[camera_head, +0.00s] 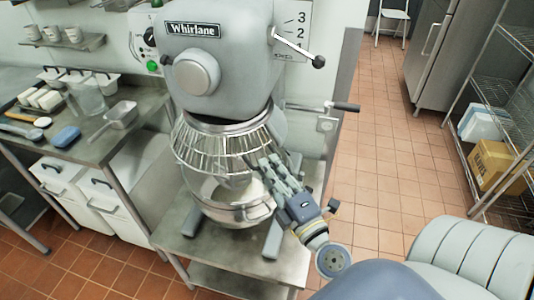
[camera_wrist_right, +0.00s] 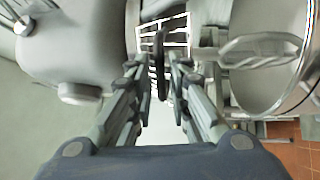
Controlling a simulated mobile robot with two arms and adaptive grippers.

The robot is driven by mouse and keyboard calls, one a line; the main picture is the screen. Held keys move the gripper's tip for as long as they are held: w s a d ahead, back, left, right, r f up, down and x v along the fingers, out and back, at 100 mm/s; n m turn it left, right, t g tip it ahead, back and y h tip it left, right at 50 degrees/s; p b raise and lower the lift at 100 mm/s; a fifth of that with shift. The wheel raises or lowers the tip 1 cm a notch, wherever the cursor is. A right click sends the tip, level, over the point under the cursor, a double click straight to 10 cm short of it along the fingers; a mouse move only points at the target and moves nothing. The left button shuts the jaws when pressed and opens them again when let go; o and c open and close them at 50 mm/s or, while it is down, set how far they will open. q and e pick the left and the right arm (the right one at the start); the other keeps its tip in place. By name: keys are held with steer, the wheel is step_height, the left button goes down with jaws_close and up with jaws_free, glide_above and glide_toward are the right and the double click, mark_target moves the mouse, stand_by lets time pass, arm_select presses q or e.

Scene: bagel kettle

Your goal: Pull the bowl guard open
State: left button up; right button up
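The bowl guard (camera_head: 203,147) is a wire cage around the front of the grey mixer (camera_head: 220,80), above the steel bowl (camera_head: 228,207). In the right wrist view, the guard's wire grid (camera_wrist_right: 176,36) lies straight ahead. A dark upright handle (camera_wrist_right: 161,64) stands in front of it, between my right fingers. My right gripper (camera_head: 263,163) is at the guard's right front in the head view. In the wrist view its fingers (camera_wrist_right: 160,78) are apart, with small visible gaps beside the handle. Contact with the handle cannot be told. My left gripper is not in view.
The mixer stands on a low steel table (camera_head: 195,250). A steel counter (camera_head: 90,145) with containers and utensils is on the left. Levers with black knobs (camera_head: 318,62) stick out on the mixer's right. A wire rack (camera_head: 500,90) and open tiled floor (camera_head: 385,150) lie to the right.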

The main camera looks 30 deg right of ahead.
steer(key=shift+w+d+r+p, duration=0.15)
steer(key=shift+w+p, duration=0.3)
steer(key=shift+w, duration=0.7)
steer(key=shift+c, duration=0.4)
jaws_close()
